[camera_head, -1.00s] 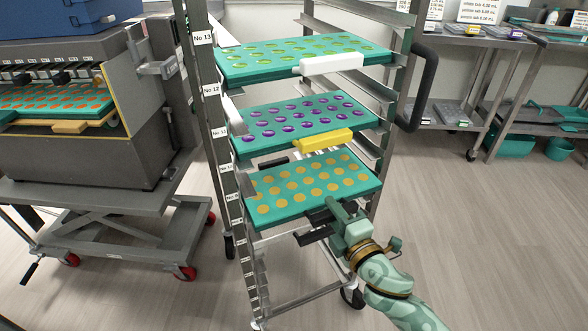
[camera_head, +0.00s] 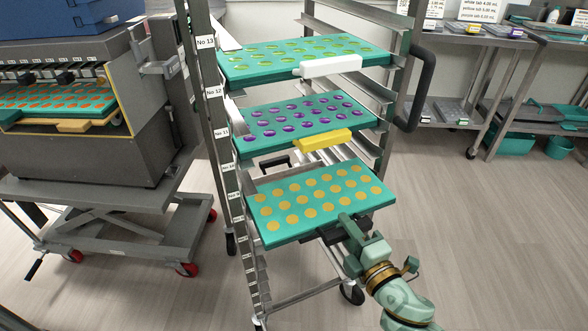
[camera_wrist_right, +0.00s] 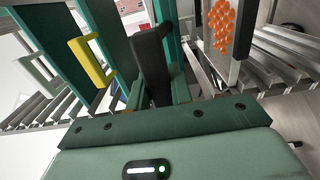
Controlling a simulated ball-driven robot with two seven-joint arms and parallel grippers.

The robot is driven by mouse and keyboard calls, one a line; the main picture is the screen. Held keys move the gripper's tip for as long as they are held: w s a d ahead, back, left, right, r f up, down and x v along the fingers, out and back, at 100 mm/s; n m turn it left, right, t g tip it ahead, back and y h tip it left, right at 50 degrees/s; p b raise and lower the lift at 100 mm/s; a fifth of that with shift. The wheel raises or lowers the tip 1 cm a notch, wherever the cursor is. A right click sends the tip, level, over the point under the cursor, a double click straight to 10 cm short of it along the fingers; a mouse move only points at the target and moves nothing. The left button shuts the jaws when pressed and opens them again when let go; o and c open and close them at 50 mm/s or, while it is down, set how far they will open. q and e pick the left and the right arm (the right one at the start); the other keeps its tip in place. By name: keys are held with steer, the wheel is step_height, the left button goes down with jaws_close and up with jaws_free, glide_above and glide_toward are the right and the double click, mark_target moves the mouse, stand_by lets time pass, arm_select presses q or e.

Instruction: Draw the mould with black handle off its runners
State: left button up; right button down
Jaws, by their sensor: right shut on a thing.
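My right gripper (camera_head: 346,222) is at that near edge. In the right wrist view its fingers (camera_wrist_right: 155,92) are shut on the black handle (camera_wrist_right: 150,55). My left gripper is not in view.
Above are a purple-filled mould with a yellow handle (camera_head: 322,141) and a green-filled one with a white handle (camera_head: 330,66). The rack's left post (camera_head: 212,110) carries number labels. A depositor (camera_head: 85,130) stands left. Floor right of the rack (camera_head: 470,240) is clear.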

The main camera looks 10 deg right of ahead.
steer(key=shift+r, duration=0.25)
